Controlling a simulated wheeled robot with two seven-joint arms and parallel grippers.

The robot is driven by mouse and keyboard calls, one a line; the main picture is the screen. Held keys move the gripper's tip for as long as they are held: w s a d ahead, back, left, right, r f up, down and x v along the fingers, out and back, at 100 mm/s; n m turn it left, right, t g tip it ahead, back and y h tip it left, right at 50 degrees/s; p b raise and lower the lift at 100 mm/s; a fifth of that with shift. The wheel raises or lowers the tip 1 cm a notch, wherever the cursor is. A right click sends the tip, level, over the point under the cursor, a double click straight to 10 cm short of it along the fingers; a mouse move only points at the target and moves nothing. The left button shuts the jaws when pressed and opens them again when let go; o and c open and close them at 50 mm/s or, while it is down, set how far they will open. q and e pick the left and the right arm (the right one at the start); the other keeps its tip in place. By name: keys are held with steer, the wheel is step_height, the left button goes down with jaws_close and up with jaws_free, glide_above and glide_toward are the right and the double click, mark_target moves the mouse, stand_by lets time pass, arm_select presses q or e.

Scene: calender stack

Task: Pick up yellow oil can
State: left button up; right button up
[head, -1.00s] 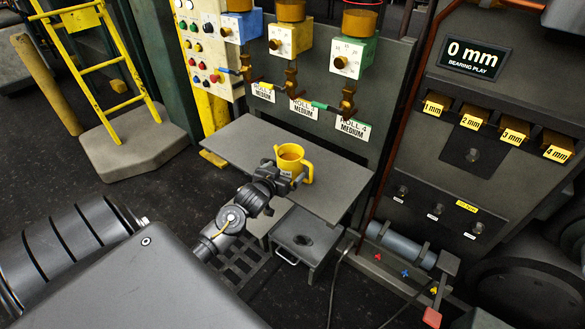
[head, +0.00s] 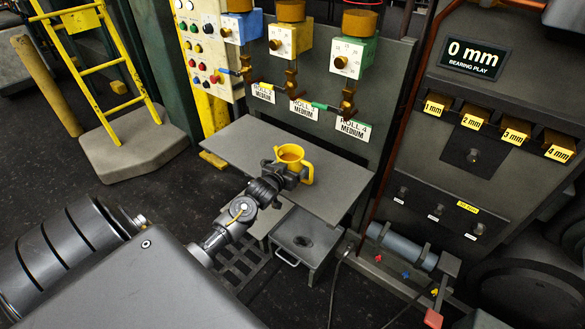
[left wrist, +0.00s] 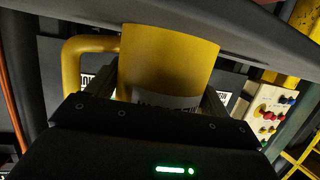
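In the left wrist view the yellow can (left wrist: 168,60) fills the space between the two dark fingers of my left gripper (left wrist: 160,82). The handle shows at left and a printed label is partly hidden. My right gripper is not in view.
Behind the shelf is a panel with blue, yellow and green dosing units (head: 290,40) and brass taps. The shelf is otherwise clear.

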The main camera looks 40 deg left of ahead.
arm_select(q)
steer(key=c, duration=0.7)
steer(key=shift+c, duration=0.5)
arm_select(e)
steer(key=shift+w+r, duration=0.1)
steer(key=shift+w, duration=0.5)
arm_select(q)
steer(key=shift+r, duration=0.15)
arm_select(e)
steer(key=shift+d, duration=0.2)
